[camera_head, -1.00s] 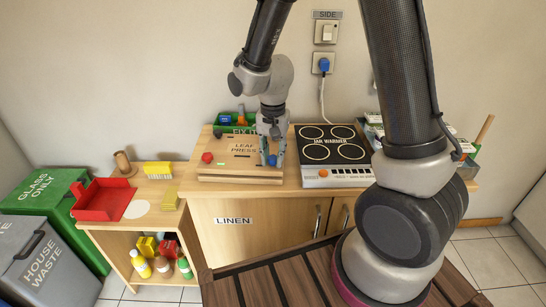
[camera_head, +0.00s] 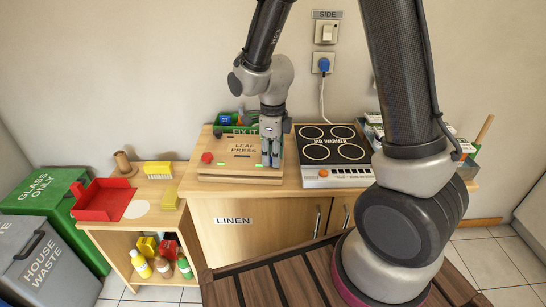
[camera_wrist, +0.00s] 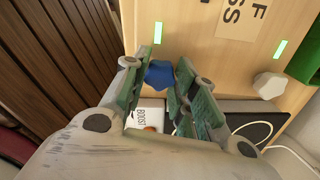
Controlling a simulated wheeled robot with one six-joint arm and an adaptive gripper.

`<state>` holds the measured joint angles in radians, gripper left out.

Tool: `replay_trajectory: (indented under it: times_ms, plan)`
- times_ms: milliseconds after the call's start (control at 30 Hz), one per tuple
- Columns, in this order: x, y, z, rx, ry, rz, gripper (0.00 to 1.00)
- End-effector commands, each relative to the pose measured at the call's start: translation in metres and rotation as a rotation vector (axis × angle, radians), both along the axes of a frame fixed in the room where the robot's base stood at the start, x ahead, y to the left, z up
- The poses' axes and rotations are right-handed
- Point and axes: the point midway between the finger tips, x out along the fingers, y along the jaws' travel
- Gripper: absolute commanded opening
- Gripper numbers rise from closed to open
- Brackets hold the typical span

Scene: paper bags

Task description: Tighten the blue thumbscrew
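The blue thumbscrew (camera_wrist: 159,73) is a faceted knob on the edge of the wooden leaf press (camera_wrist: 205,50), between my fingertips in the wrist view. My gripper (camera_wrist: 163,68) points down at it, a finger against each side, and looks shut on it. In the head view my gripper (camera_head: 271,163) stands over the press's front right corner and hides the thumbscrew. The leaf press (camera_head: 230,165) lies on the wooden counter, with a red knob (camera_head: 207,157) at its left. Two green lights show on the press, one (camera_wrist: 158,33) close to the thumbscrew.
A jar warmer (camera_head: 335,150) with four round plates stands just right of the press. A green bin (camera_head: 222,129) is behind the press. A pale knob (camera_wrist: 269,85) shows in the wrist view. A red tray (camera_head: 103,200) lies on the lower left shelf unit.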

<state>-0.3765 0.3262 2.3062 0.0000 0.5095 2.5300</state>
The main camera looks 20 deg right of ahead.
Motion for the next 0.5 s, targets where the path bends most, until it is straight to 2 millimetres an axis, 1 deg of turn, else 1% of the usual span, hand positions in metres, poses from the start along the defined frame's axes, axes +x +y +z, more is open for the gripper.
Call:
replay_trajectory:
  times_ms: [33,100,367,500]
  plan:
    - [0.0004,0.0001,0.0002,0.000,-0.001,0.004,0.35]
    - [0.0004,0.0001,0.0002,0.000,-0.001,0.006,0.45]
    - [0.0002,0.0001,0.0003,0.000,0.000,0.008,0.45]
    - [0.0011,0.0004,0.0092,0.001,-0.003,0.009,0.45]
